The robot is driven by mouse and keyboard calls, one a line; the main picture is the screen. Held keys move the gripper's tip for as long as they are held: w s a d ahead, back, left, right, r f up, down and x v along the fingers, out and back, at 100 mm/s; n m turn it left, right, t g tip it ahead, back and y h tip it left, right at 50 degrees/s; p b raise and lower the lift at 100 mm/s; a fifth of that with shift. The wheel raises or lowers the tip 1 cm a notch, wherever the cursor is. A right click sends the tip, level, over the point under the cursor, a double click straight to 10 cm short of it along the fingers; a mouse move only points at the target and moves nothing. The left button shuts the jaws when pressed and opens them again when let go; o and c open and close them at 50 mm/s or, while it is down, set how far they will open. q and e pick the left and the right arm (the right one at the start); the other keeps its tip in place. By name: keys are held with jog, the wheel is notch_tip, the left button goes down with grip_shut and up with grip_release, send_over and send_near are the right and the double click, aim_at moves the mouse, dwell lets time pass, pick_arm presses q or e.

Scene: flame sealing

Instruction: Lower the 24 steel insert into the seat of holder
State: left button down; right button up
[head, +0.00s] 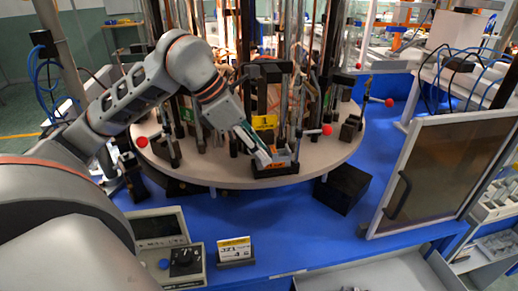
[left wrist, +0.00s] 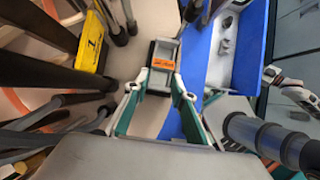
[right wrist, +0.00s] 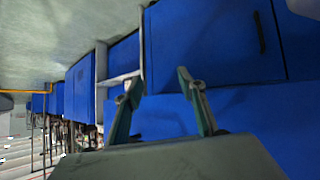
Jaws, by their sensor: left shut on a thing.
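My left gripper (head: 266,160) reaches over the front edge of the round table, at a dark holder (head: 290,169) with an orange label. In the left wrist view, the left fingertips (left wrist: 159,82) are closed in on a small grey steel insert (left wrist: 158,78), right at the orange-labelled holder (left wrist: 153,91). The fingers partly hide the insert, and I cannot tell whether it touches the seat. My right gripper (right wrist: 160,88) shows only in the right wrist view, open, with nothing between its fingers.
The round table (head: 215,172) carries several upright rods and red-knobbed levers. A yellow sign (head: 265,122) stands behind the holder. A black box (head: 342,188) and a control unit (head: 170,255) are on the blue bench (head: 290,215). A framed dark panel (head: 445,170) stands at right.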

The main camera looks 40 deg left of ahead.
pick_arm(q)
jog(key=shift+f+b, duration=0.3)
jog(key=shift+f, duration=0.1)
pick_arm(e)
jog(key=shift+s+f, duration=0.2)
jog(key=shift+f, duration=0.3)
pick_arm(q)
jog(key=c, duration=1.6)
grip_release()
jog(key=shift+r, duration=0.15)
pick_arm(e)
jog(key=shift+w+r, duration=0.1)
jog(key=shift+r, duration=0.05)
pick_arm(q)
jog(key=shift+r+p, duration=2)
jog(key=shift+r, duration=0.15)
pick_arm(e)
jog(key=shift+t, duration=0.3)
jog(key=r, duration=0.1)
jog(key=w+r, duration=0.1)
jog(key=r, duration=0.3)
jog(key=shift+w+r, duration=0.25)
jog(key=shift+w, duration=0.15)
jog(key=shift+w+d, duration=0.1)
pick_arm(q)
jog(key=v, duration=1.2)
jog(key=shift+w+d, duration=0.1)
